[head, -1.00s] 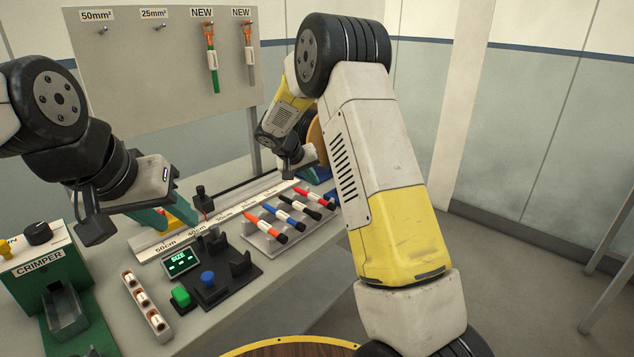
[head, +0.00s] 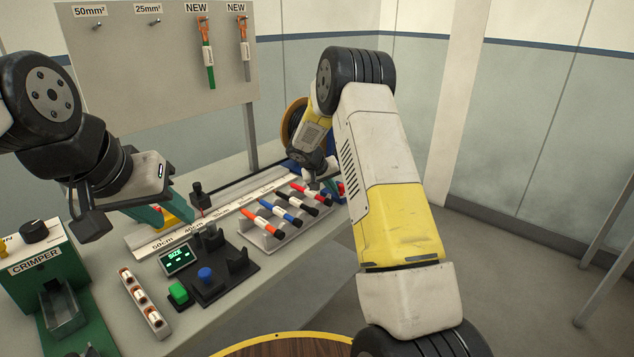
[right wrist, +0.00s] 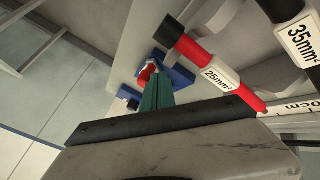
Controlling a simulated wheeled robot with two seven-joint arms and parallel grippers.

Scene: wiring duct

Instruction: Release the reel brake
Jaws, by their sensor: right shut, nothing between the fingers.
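A red knob or lever (right wrist: 147,76) on a blue block (right wrist: 172,68) shows in the right wrist view; it looks like the brake. The green fingers of my right gripper (right wrist: 157,88) are shut and empty. Their tips are close to the red part; I cannot tell whether they touch. In the head view the orange reel (head: 293,118) stands at the back, partly hidden by my right arm. A bit of its blue stand (head: 327,167) shows beside the wrist. My left gripper (head: 158,215) hangs over the left of the bench, its fingers partly hidden.
Several labelled marker-like pieces lie on a rack (head: 268,240) left of my right arm; a red one (right wrist: 208,62) is close to the right fingers. A size display (head: 177,258), buttons and the green crimper (head: 40,270) are at front left. The floor at right is clear.

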